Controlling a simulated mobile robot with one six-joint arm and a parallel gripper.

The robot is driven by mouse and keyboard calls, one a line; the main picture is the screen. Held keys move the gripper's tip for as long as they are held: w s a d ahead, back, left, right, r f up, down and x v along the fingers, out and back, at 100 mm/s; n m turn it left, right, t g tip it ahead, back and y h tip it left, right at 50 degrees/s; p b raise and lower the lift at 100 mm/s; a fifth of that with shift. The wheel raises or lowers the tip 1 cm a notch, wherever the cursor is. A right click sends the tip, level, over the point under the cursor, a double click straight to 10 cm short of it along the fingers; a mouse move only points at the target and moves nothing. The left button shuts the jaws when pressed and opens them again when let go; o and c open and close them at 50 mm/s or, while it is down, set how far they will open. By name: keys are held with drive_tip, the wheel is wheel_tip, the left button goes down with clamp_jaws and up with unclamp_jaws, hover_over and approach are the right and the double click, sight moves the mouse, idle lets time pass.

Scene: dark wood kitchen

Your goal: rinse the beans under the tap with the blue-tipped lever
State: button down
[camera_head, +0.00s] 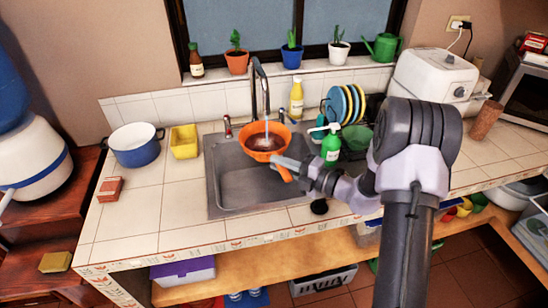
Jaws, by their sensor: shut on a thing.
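An orange colander (258,155) with a dark brown mass of beans (264,142) in it is over the sink (226,185). The tall grey tap (265,88) stands behind it, and a pale stream of water runs from the spout into the colander. A small lever (228,127) with a reddish tip is left of the tap. Another small lever (282,116) is to its right, its tip colour too small to tell. My gripper (284,166) is shut on the colander's handle at the right front of the bowl. The fingertips are small and partly unclear.
A green soap bottle (331,146) stands right of the sink, close to my arm. A dish rack with plates (345,103) is behind it. A blue pot (136,146) and yellow container (184,142) stand left. The counter's left front (150,205) is mostly clear.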

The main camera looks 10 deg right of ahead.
drive_tip(key=shift+d+r, duration=0.1)
drive_tip(key=shift+s+d, duration=0.2)
drive_tip(key=shift+d, duration=0.25)
drive_tip(key=shift+a+p, duration=0.1)
drive_tip(key=shift+p, duration=0.25)
drive_tip(key=shift+w+a, duration=0.2)
drive_tip(key=shift+a, duration=0.3)
drive_tip(key=shift+d, duration=0.1)
drive_tip(key=shift+s+d+p, duration=0.2)
drive_tip(key=shift+d+p, duration=0.25)
drive_tip(key=shift+d, duration=0.05)
drive_tip(key=shift+a, duration=0.1)
